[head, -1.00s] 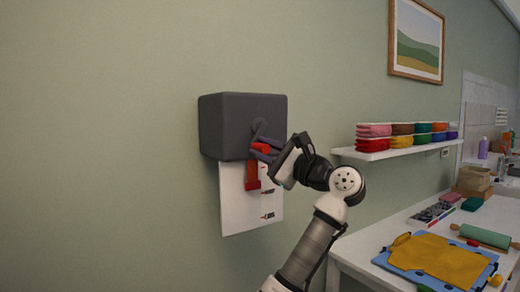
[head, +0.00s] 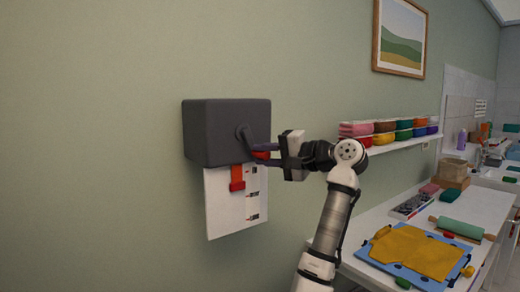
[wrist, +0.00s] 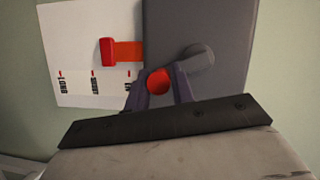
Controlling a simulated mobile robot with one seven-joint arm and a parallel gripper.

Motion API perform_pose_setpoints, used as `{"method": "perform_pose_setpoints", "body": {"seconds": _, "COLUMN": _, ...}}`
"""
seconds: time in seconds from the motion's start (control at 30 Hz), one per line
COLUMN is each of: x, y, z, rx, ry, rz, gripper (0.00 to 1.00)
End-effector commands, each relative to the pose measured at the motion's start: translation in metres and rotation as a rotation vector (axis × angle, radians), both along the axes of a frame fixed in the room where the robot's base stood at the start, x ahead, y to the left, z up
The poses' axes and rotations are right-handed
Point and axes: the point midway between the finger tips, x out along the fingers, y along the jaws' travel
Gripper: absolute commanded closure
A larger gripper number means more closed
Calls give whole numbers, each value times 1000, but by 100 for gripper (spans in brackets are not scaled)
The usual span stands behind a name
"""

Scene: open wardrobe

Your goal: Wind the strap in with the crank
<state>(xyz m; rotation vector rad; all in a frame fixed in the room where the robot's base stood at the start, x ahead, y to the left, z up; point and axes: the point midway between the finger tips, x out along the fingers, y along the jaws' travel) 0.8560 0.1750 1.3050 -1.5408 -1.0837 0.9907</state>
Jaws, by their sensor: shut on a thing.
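A dark grey box (head: 225,118) is fixed to the wall. Its crank has a round hub (head: 241,132) and an arm running down and right to a red knob (head: 260,154). My gripper (head: 260,153) is shut on the knob; the wrist view shows the red knob (wrist: 158,81) between its two fingers. A red strap (wrist: 128,51) comes out of the box over a white board (head: 225,215), ending in a red bar (head: 237,186). In the wrist view, the bar (wrist: 107,51) lies between the middle mark and the mark nearest the box.
The wall left of the box is clear.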

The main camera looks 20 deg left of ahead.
Motion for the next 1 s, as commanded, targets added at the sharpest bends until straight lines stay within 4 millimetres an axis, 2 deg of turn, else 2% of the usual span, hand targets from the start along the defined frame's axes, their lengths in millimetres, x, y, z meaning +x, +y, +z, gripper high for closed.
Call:
{"method": "perform_pose_setpoints", "body": {"seconds": 0.6, "x": 19, "y": -16, "z": 26, "rx": -360, "ry": -461, "rz": -4, "gripper": 99}}
{"method": "perform_pose_setpoints", "body": {"seconds": 1.0, "x": 25, "y": -20, "z": 44, "rx": -595, "ry": -762, "rz": -2, "gripper": 99}}
